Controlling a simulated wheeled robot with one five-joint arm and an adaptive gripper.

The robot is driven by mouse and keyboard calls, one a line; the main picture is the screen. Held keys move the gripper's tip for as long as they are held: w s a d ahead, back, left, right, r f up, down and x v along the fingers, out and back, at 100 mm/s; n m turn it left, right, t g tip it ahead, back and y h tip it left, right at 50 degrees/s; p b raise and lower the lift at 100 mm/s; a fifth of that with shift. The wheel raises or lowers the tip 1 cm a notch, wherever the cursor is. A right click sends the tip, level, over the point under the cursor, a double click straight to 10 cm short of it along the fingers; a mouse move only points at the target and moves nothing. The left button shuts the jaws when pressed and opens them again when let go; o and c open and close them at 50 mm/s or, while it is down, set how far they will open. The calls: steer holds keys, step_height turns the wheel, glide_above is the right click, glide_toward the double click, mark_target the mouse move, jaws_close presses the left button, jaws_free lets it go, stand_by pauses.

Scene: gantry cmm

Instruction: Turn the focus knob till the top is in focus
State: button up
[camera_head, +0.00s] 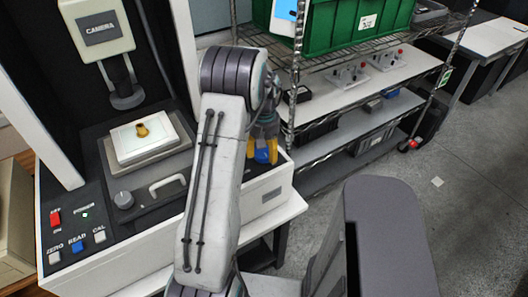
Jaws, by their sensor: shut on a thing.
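A bench measuring machine stands at the left, with a unit marked CAMERA (100,29) above a dark lens tube (124,88). A small brass part (142,130) sits upright on the pale square stage (124,153) below the lens. A grey round knob (123,200) is on the front deck, left of a white handle (167,185); no label for focus is readable. My gripper (265,150) is at the machine's right side, partly hidden by my arm. It is shut on a small blue and yellow piece (262,156); I cannot tell what this piece belongs to.
The front panel has a red switch (55,218), a blue READ button (77,246), and white ZERO (54,257) and CAL (99,236) buttons. A wire rack with a green crate (340,32) stands behind my arm. Grey floor at the right is open.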

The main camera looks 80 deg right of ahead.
mark_target(263, 150)
steer(key=o, duration=1)
steer(key=shift+w+d, duration=0.15)
steer(key=shift+d, duration=0.1)
steer(key=shift+o, duration=0.9)
steer(key=shift+a, duration=0.1)
steer(key=shift+r, duration=0.1)
step_height(263, 150, up, 12)
